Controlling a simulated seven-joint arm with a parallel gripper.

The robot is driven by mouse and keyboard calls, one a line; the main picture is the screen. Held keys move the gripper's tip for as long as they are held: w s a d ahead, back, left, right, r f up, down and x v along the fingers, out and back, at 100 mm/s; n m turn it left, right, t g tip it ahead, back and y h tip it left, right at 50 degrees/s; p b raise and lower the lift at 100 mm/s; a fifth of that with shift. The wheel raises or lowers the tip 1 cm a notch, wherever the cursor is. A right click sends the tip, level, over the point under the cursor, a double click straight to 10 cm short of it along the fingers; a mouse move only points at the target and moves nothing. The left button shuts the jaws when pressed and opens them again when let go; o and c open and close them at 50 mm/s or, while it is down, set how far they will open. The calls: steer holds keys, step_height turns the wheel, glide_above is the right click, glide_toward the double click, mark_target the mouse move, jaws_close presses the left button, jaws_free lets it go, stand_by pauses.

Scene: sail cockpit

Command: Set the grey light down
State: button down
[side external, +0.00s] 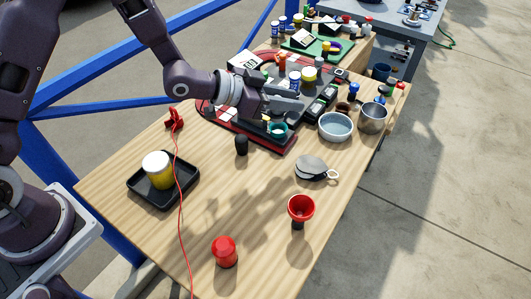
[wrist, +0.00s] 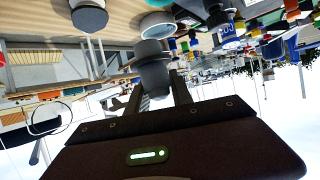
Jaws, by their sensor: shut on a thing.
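My gripper (wrist: 165,88) is shut on the grey light (wrist: 152,68), a dark, rounded cylinder between the two fingers in the wrist view. In the side view my gripper (side external: 283,106) is low over the dark tray at the back of the wooden table (side external: 130,193). The light is hard to make out there, among the fingers and nearby items. I cannot tell whether it touches a surface. A teal ring-shaped cup (side external: 277,130) is just below the fingers, and appears beyond the light in the wrist view (wrist: 157,24).
A small black object (side external: 241,145) stands left of the gripper. A red cord (side external: 180,215) crosses the table.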

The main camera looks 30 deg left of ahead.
steer(key=s+d+f+m+g+h, duration=0.1)
steer(key=s+d+m+g+h, duration=0.15)
steer(key=s, duration=0.55)
steer(key=s+d+m+g+h, duration=0.1)
steer(key=s+m+g, duration=0.25)
steer(key=s, duration=0.45)
steer(key=shift+m, duration=0.4)
steer(key=f, duration=0.9)
steer(key=shift+s+d+f, duration=0.1)
steer(key=shift+d+f, duration=0.15)
steer(key=shift+f, duration=0.3)
steer(key=shift+f, duration=0.1)
steer(key=c, duration=1.1)
jaws_free()
steer(key=shift+c, duration=0.2)
